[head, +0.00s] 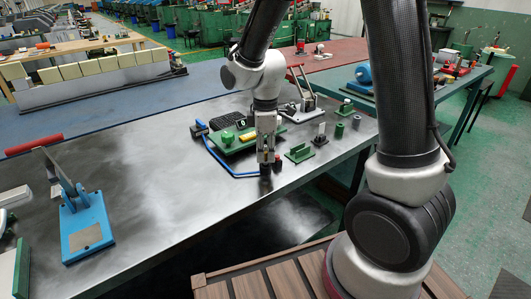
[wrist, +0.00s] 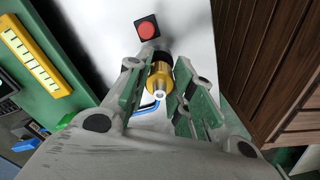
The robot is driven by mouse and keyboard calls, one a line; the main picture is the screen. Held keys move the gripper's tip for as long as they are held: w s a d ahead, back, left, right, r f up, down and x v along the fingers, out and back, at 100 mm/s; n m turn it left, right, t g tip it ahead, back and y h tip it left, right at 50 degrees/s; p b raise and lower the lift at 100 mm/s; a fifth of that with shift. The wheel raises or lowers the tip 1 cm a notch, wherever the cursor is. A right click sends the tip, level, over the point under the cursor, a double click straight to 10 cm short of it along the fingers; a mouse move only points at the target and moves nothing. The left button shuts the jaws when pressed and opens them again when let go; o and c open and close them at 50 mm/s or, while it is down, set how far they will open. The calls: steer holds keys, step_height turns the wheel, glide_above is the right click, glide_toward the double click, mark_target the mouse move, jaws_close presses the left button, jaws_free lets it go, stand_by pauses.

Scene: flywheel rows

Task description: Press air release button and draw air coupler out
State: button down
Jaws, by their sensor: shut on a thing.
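My gripper (head: 266,158) points down at the metal bench, beside the blue air hose (head: 232,171). In the wrist view its green-padded fingers (wrist: 160,72) flank the brass air coupler (wrist: 166,77) and are shut on it. The coupler has a pale round end facing the camera and a dark part at its far end. The red air release button (wrist: 147,28) sits on a black square housing just beyond the coupler. A short piece of blue hose shows beside the left finger. My gripper hides the coupler and button in the head view.
A green fixture (head: 236,139) with a black ribbed part stands left of my gripper. Small green brackets (head: 299,152) and dark cylinders (head: 339,130) stand to the right. A blue clamp stand (head: 86,218) is at the left. The bench between is clear.

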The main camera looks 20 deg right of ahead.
steer(key=shift+r, duration=1.55)
